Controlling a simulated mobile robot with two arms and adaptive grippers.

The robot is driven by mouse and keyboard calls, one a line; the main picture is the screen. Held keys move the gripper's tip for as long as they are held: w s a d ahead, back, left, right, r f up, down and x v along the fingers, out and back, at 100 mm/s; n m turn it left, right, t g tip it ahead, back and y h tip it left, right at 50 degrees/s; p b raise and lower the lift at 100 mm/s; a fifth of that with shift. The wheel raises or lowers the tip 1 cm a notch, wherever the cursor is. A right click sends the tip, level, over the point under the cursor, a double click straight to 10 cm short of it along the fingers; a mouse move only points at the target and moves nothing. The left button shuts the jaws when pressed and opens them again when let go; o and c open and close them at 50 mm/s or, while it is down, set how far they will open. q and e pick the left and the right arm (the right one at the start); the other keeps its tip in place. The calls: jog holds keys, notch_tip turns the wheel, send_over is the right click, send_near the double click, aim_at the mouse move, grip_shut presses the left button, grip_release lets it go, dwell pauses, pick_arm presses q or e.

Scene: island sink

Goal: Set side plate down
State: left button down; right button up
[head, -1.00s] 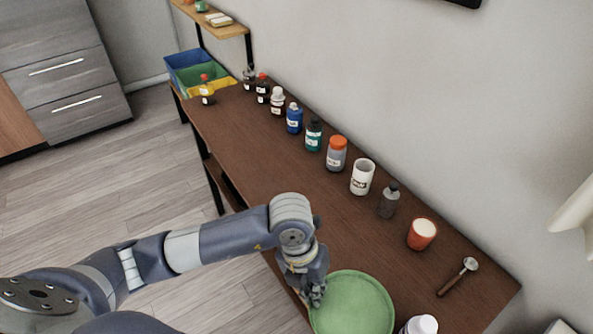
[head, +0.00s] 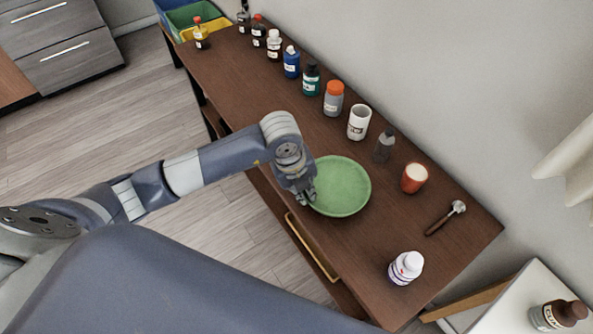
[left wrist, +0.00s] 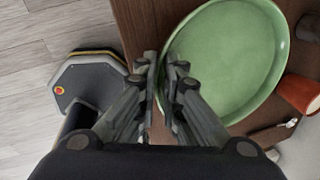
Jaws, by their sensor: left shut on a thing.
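The side plate (head: 342,185) is a round green dish over the brown table in the head view. It looks about level. I cannot tell whether its underside touches the table. My left gripper (head: 308,198) is shut on the plate's left rim, near the table's front edge. In the left wrist view, the plate (left wrist: 230,55) fills the upper right and the gripper's fingers (left wrist: 160,75) meet at its rim. My right gripper is not in view.
A row of several bottles and a white cup (head: 359,122) line the table's wall side. A red cup (head: 414,178), a spoon-like tool (head: 446,217) and a white bottle (head: 406,268) stand or lie right of the plate. Bare table (head: 345,255) shows below it.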

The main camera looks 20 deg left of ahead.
pick_arm(q)
jog(key=w+a, duration=0.1)
jog(key=w, duration=0.1)
jog(key=w+a+p, duration=0.1)
jog(key=w+a, duration=0.1)
jog(key=shift+f, duration=0.1)
jog(key=f, duration=0.1)
jog(key=f+p, duration=0.1)
jog(key=shift+w+a+f, duration=0.15)
jog(key=shift+a+f, duration=0.15)
jog(key=shift+f, duration=0.55)
jog(key=c, duration=1.8)
grip_release()
jog(key=shift+o, duration=0.2)
jog(key=b+v, duration=0.1)
jog(key=v, duration=1.1)
